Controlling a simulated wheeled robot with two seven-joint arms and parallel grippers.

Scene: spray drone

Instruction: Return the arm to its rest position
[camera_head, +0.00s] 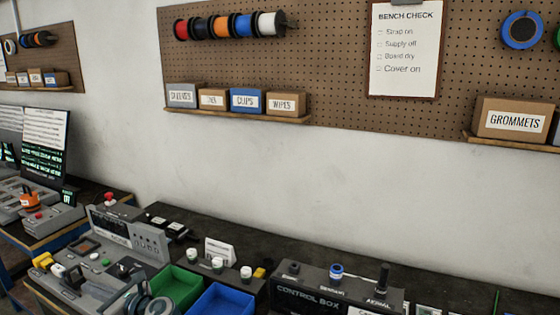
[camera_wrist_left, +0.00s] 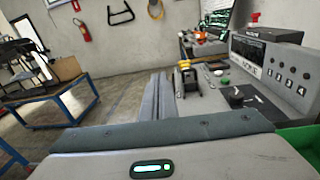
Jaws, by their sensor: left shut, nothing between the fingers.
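My left gripper (camera_wrist_left: 160,80) shows in the left wrist view, with its two grey fingers side by side, shut and empty. It points past the left side of the grey bench equipment (camera_wrist_left: 262,72). A yellow and black part (camera_wrist_left: 189,78) lies just right of the fingertips in that view. In the head view, a dark rounded grey piece shows at the bottom left edge; I cannot tell if it is part of my arm. My right gripper is in neither view.
In the head view the bench holds a green bin (camera_head: 176,287), a blue bin (camera_head: 226,300) and a control box (camera_head: 318,290). A pegboard (camera_head: 330,55) hangs behind. In the left wrist view a blue-framed table (camera_wrist_left: 62,98) stands left, with open floor (camera_wrist_left: 118,98) between.

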